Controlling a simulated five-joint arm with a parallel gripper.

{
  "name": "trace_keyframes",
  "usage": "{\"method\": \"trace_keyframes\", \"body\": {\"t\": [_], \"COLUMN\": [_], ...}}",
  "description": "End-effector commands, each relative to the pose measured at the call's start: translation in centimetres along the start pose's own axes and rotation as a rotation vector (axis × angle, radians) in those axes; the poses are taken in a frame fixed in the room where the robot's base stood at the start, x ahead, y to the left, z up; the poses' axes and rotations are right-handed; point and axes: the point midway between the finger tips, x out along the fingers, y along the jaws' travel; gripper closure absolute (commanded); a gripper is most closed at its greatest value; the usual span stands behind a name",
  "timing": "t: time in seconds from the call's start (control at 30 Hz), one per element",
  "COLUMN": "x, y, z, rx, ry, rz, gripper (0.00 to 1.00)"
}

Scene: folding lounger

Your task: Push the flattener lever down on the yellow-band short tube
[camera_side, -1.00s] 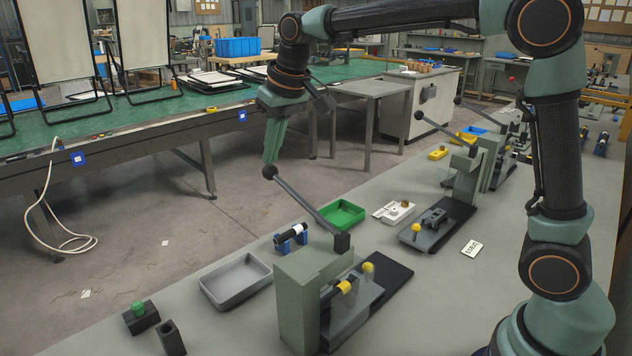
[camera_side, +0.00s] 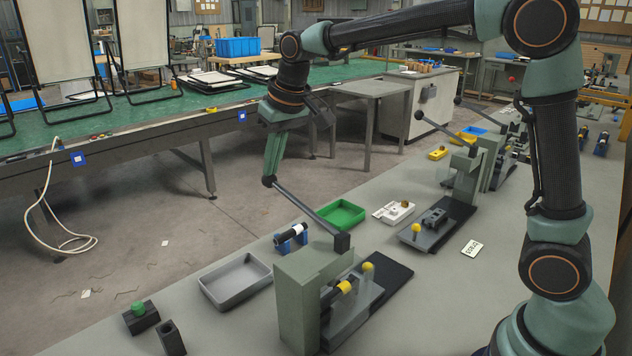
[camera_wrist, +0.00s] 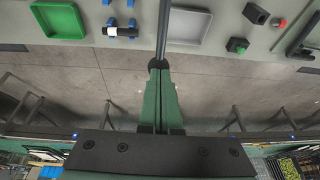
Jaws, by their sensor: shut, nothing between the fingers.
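The flattener (camera_side: 306,283) is a grey-green block stand at the front of the bench. Its dark lever (camera_side: 308,212) slopes up and left from the pivot to a black ball knob (camera_side: 268,182). My gripper (camera_side: 270,174) is shut and empty, with its fingertips on top of the knob, seemingly touching it. In the wrist view the shut fingertips (camera_wrist: 160,68) meet the knob, and the lever rod (camera_wrist: 163,30) runs away from them. The yellow-band short tube (camera_side: 345,287) lies in the flattener beside the stand; part of it is hidden.
A grey tray (camera_side: 237,283), a green tray (camera_side: 341,214) and a blue holder with a dark tube (camera_side: 291,235) stand near the lever. Black blocks (camera_side: 141,317) are at front left. A second lever stand (camera_side: 462,177) is farther back. The floor gap lies beneath the knob.

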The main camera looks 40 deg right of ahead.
Motion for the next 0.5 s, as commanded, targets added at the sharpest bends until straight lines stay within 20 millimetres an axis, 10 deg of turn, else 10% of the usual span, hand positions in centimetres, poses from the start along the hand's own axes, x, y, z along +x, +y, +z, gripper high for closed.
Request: {"method": "trace_keyframes", "body": {"t": [0.5], "x": [2.1], "y": [0.1], "z": [0.7], "rx": [0.0], "ry": [-0.002], "rz": [0.0], "gripper": [1.0]}}
